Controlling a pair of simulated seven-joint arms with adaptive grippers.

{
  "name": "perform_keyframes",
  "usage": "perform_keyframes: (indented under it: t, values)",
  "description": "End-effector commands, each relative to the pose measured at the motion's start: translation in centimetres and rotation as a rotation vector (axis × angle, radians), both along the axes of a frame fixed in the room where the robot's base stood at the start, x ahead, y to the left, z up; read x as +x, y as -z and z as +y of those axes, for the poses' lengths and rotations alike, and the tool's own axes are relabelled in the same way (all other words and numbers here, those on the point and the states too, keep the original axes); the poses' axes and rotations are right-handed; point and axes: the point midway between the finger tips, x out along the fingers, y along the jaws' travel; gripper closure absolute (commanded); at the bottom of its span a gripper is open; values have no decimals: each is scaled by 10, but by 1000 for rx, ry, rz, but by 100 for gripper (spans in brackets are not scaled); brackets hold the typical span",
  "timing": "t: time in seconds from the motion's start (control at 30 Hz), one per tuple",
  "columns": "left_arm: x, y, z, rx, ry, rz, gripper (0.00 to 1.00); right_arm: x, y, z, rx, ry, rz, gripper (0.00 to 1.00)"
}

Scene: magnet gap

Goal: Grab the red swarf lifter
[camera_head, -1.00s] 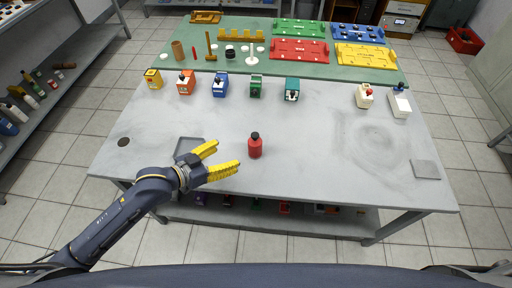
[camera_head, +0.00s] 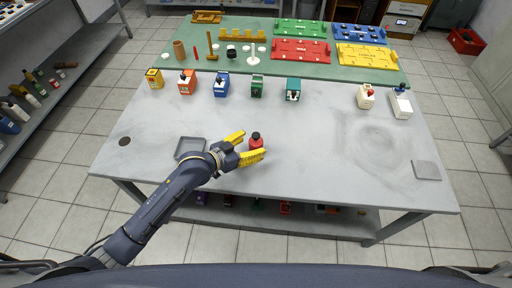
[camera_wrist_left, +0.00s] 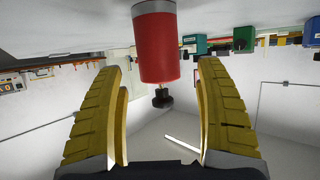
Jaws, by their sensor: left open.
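The red swarf lifter (camera_head: 256,142) is a small red cylinder with a black knob on top. It stands upright on the grey table, left of the table's middle. My left gripper (camera_head: 252,147) is open, with yellow fingers on either side of the lifter; the near finger hides its lower part in the head view. In the left wrist view, which looks upside down, the lifter (camera_wrist_left: 157,45) hangs between and beyond the open fingers (camera_wrist_left: 160,105), and I see no contact. My right gripper does not show.
A grey square tray (camera_head: 190,147) lies just left of my left gripper. Several coloured blocks, such as a blue one (camera_head: 221,87), a green one (camera_head: 257,88) and a teal one (camera_head: 293,90), stand in a row behind. The table's right half is mostly clear, with a grey plate (camera_head: 426,170).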

Motion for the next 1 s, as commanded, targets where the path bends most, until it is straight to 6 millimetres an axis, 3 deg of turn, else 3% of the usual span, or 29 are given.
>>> perform_keyframes:
  t: [0.23,0.6,1.0]
  values:
    - [16,9,-18,0,-1,0,28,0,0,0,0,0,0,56]
    - [19,11,-20,1,-1,0,28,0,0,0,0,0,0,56]
    - [19,11,-20,1,-1,0,74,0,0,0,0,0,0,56]
